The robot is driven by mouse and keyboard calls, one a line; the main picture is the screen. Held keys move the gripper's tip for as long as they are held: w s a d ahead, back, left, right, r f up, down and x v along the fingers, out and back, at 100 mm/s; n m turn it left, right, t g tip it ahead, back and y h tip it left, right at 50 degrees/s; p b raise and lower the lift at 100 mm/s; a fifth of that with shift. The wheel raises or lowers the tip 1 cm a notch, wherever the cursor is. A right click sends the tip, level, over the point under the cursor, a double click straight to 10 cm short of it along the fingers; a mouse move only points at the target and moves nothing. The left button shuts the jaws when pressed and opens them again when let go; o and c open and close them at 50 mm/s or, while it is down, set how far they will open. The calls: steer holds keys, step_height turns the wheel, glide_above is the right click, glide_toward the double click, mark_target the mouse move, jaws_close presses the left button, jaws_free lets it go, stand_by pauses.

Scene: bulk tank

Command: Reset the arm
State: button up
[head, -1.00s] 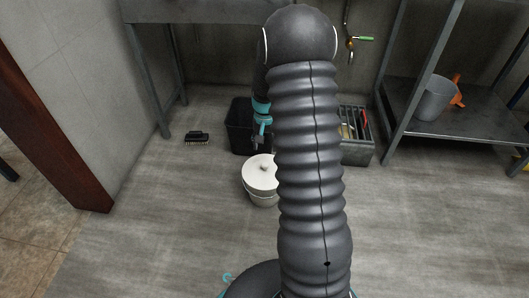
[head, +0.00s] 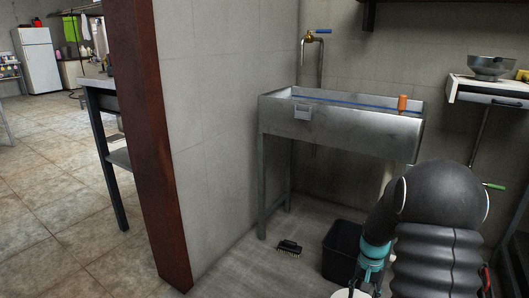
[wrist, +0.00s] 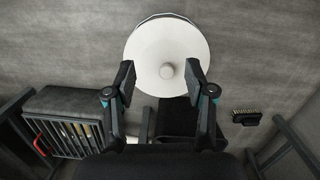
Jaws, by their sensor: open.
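My arm shows at the lower right of the head view, its dark ribbed links bent over. My gripper (wrist: 161,80) is open in the wrist view, with its two black fingers apart and nothing between them. Beyond the fingertips is a white lidded bucket (wrist: 160,45) with a round knob on its lid. The bucket's lid also shows at the bottom edge of the head view (head: 350,294), below my gripper. I cannot tell the exact gap between the fingers and the lid.
A black bin (head: 342,250) and a brush (head: 289,248) are on the floor below a metal sink (head: 340,125). A crate with slots (wrist: 75,130) is at the left in the wrist view. A wall edge with a brown-red post (head: 150,150) stands left. Open tiled floor lies beyond it.

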steer(key=s+a+r+n+t+p, duration=0.1)
steer(key=s+a+r, duration=0.4)
steer(key=r, duration=0.7)
steer(key=s+a+r+n+t+p, duration=0.2)
steer(key=s+a+r+p, duration=0.3)
steer(key=s+r, duration=0.5)
steer(key=s+a+r+n+t+p, duration=0.2)
steer(key=s+r, duration=0.6)
steer(key=r, duration=0.6)
steer(key=a+t+p, duration=0.1)
steer(key=a+p, duration=0.1)
steer(key=a, duration=0.1)
steer(key=shift+r+t+p, duration=0.2)
steer(key=shift+t+p, duration=0.1)
steer(key=shift+t, duration=0.1)
steer(key=shift+c, duration=1)
steer(key=shift+s, duration=0.1)
steer(key=shift+c, duration=0.3)
